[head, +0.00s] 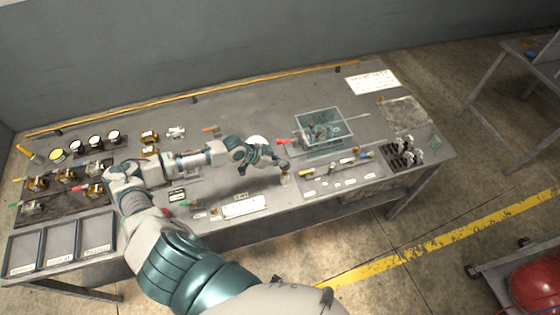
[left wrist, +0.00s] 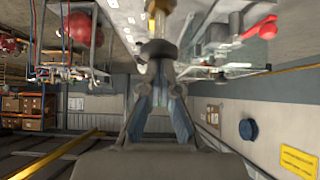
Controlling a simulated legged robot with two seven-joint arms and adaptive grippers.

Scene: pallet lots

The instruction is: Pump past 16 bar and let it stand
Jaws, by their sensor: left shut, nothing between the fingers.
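A clear teal-edged tank (head: 322,128) stands on the grey bench, with small parts inside that I cannot make out. A red-handled part (head: 283,141) lies at its left side, and a thin rod runs out on its right. My left gripper (head: 283,164) is shut and empty beside a small brass-and-clear fitting (head: 285,179), left of and in front of the tank. In the left wrist view the shut fingers (left wrist: 159,58) point at a brass-coloured part (left wrist: 160,12); I cannot tell whether they touch it. No pressure reading is legible. My right gripper is not in view.
Round gauges (head: 95,142) and brass valve bodies (head: 37,183) stand at the bench's left. Empty framed trays (head: 61,246) lie at the front left. A yellow rail (head: 205,95) borders the back.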

